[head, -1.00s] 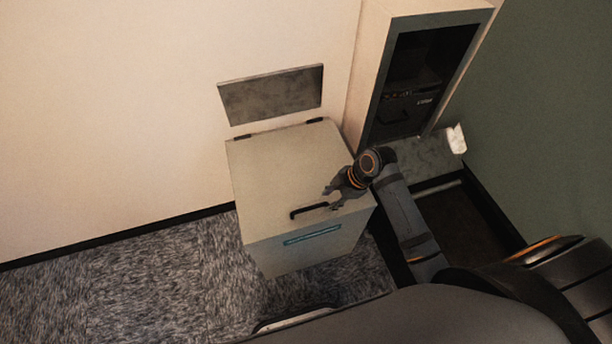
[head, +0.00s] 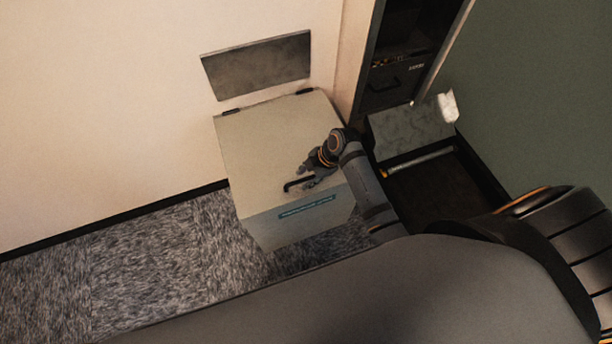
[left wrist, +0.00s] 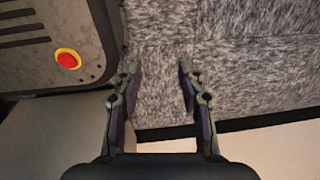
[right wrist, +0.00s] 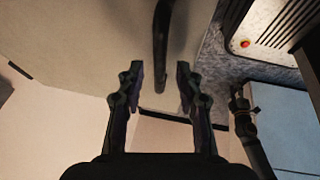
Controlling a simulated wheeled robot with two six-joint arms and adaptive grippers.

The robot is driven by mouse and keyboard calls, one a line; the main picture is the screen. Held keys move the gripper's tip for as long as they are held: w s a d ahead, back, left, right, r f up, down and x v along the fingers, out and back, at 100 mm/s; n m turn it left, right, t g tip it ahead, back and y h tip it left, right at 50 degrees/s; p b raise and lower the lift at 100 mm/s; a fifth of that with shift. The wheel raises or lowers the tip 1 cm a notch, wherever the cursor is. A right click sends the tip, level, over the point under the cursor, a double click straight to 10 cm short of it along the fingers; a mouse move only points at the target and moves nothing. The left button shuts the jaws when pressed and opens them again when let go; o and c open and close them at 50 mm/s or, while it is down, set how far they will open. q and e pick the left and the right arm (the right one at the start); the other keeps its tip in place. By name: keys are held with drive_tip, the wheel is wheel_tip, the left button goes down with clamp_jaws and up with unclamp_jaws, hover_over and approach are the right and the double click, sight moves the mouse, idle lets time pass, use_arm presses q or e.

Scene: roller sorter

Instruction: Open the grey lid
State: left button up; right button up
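The grey lid (head: 262,135) lies flat and closed on top of a pale box, with hinges along its far edge by the wall. A black bar handle (head: 297,184) sits near its front edge, and it also shows in the right wrist view (right wrist: 160,45). My right gripper (right wrist: 160,72) is open, with the handle's end showing between its fingers; I cannot tell whether they touch it. In the head view the right gripper (head: 308,172) is over the handle's right part and hides some of it. My left gripper (left wrist: 158,72) is open and empty above the carpet, out of the head view.
A grey panel (head: 257,66) is on the wall behind the box (head: 300,222). A tall cabinet with a dark opening (head: 400,70) stands right of the box. A grey slab (head: 412,130) lies below it. Carpet (head: 150,262) is free to the left.

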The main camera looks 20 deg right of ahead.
drive_tip(key=shift+c, duration=0.7)
clamp_jaws()
use_arm(q)
drive_tip(key=shift+s+f, duration=0.1)
drive_tip(key=shift+s, duration=0.5)
